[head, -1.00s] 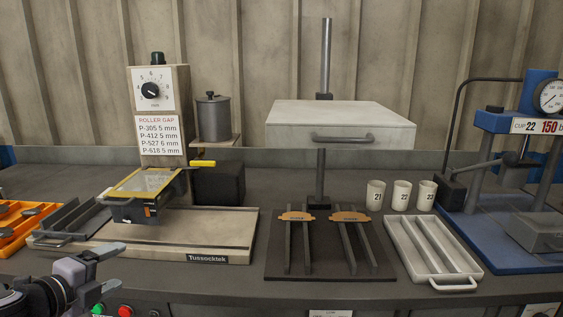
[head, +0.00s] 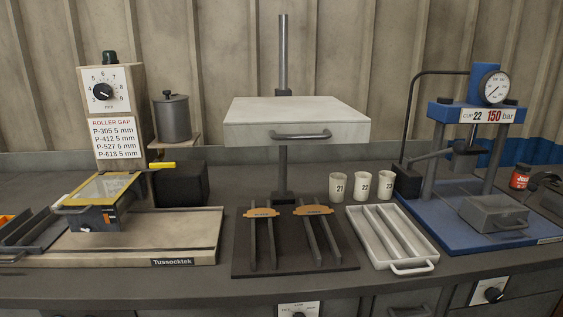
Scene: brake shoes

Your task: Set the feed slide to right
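The Tussocktek machine (head: 190,240) stands at the left of the bench, with a flat base and an upright post (head: 103,130). On the left part of the base is a dark box (head: 96,217) with a yellow-framed clear top (head: 108,187) and a handle at its left; it looks like the feed slide, but no label confirms this. A yellow-tipped lever (head: 162,165) sits at its upper right, near the post. Bare base lies to the right of the box. Neither gripper is in view.
A dark plate (head: 290,262) holds two orange-topped shoes below a pale handled box (head: 300,117). A white tray (head: 402,258), several numbered cups (head: 362,187) and a blue press (head: 455,222) stand to the right. A dial (head: 103,91) and roller gap sheet are on the post.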

